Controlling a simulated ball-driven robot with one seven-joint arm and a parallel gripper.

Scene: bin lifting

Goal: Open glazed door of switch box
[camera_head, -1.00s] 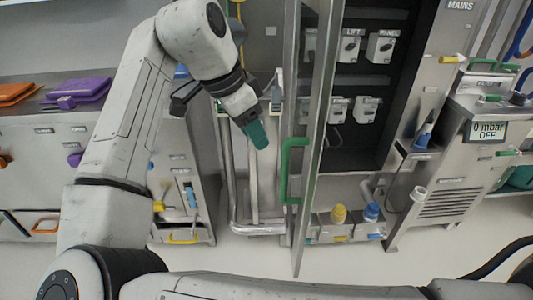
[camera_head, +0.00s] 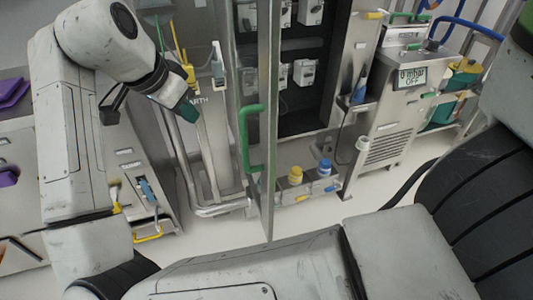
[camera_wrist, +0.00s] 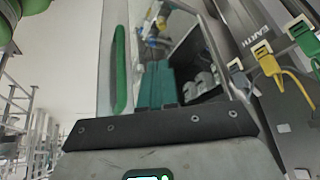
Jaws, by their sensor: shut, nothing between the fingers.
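The glazed door (camera_head: 269,190) of the switch box stands swung outward, seen almost edge-on in the head view, with a green bar handle (camera_head: 245,145) on its left side. The dark box interior (camera_head: 310,85) with several white switches is exposed to its right. In the wrist view the green handle (camera_wrist: 119,75) and clear pane are ahead, left of the fingers. My gripper (camera_head: 187,108) has teal fingers, shut and empty, left of the handle and apart from it in the head view. The fingers also show in the wrist view (camera_wrist: 156,85).
A metal pipe frame (camera_head: 222,209) stands below and left of the door. A shelf holds a yellow-capped (camera_head: 295,174) and a blue-capped item (camera_head: 324,168). A machine with a display (camera_head: 411,77) stands right. Yellow and green plugs (camera_wrist: 268,60) are right of my gripper.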

